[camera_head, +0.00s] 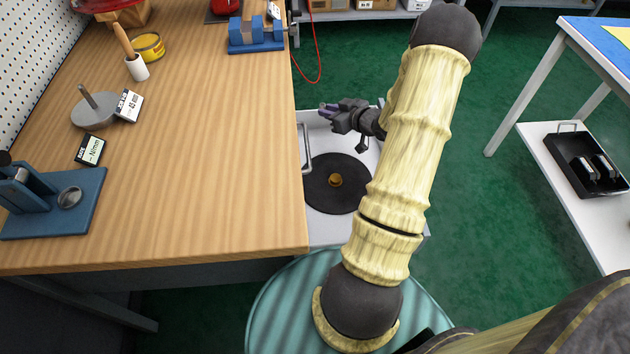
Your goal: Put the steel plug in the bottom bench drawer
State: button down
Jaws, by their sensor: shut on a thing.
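My gripper (328,112) is at the far left corner of an open white drawer (324,228), beside the bench's right edge. In this view it appears over the drawer; its height is unclear. Its jaws are shut on a small greyish thing, too small and too covered to identify for sure as the steel plug. The drawer juts out from under the bench, partly hidden by my arm. A black disc (325,192) with a brass-coloured centre lies in it. A bar handle (306,150) shows at the bench's side, left of the drawer's inside.
The wooden bench (220,150) carries a grey disc with a stem (92,112), a brush (130,55), a yellow tin (149,46), blue fixtures (50,205) and small cards. A white shelf (570,190) with a black tray (590,165) stands right. Green floor between is clear.

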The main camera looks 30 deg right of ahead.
jog(key=shift+f, duration=0.1)
notch_tip(320, 180, down, 6)
jog(key=shift+f+b, duration=0.1)
jog(key=shift+b, duration=0.7)
jog(key=shift+f+b, duration=0.5)
jog(key=shift+f, duration=1.35)
